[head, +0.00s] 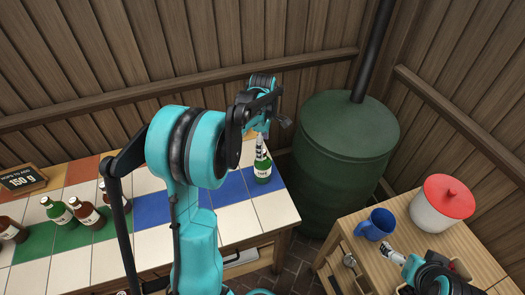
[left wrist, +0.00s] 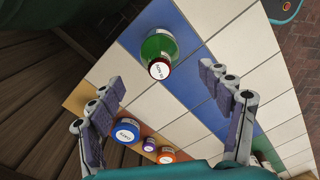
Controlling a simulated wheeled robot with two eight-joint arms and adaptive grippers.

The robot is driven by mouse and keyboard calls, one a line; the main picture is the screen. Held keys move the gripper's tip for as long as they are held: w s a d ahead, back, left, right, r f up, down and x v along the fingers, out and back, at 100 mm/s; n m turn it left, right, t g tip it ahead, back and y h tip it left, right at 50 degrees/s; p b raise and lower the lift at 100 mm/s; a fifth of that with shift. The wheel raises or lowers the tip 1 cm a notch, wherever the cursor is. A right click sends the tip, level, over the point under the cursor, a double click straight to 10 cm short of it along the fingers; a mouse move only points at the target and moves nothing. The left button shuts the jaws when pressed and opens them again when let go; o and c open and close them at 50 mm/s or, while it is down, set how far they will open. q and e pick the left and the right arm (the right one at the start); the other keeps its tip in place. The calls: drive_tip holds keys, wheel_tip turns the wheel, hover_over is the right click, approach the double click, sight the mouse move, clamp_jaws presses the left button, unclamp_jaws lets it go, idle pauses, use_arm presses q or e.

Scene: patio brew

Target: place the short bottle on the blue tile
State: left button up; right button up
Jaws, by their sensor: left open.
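A green bottle (head: 263,170) with a white label stands upright at the right end of the blue tile strip (head: 235,188). In the left wrist view the green bottle (left wrist: 159,47) shows from above at an end of the blue strip (left wrist: 242,112), with blue around part of its base. My left gripper (head: 261,147) is above the bottle. Its fingers (left wrist: 163,76) are spread wide, with the bottle beyond and between them, seemingly untouched. My right gripper (head: 390,250) is by the blue mug; its jaws are too small to read. Which bottle is the short one is unclear.
Green and brown bottles (head: 57,211) stand at the left on the tiled counter (head: 155,245), near a sign (head: 22,179). A green barrel (head: 345,140) is beyond the counter's right end. A wooden table (head: 345,235) holds a blue mug (head: 376,224) and a red-lidded pot (head: 440,205).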

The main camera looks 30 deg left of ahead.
use_arm(q)
drive_tip(key=shift+d+r, duration=0.1)
drive_tip(key=shift+r, duration=0.35)
drive_tip(key=s+d+r+m+t, duration=0.3)
drive_tip(key=s+d+r+m, duration=0.4)
drive_tip(key=s+d+m, duration=0.25)
drive_tip(key=s+d+m+t, duration=0.4)
drive_tip(key=s+m, duration=0.5)
drive_tip(key=m, duration=0.3)
drive_tip(key=shift+s+d+f, duration=0.2)
drive_tip(key=shift+d+f, duration=0.2)
drive_tip(key=shift+d, duration=0.5)
drive_tip(key=shift+m, duration=0.25)
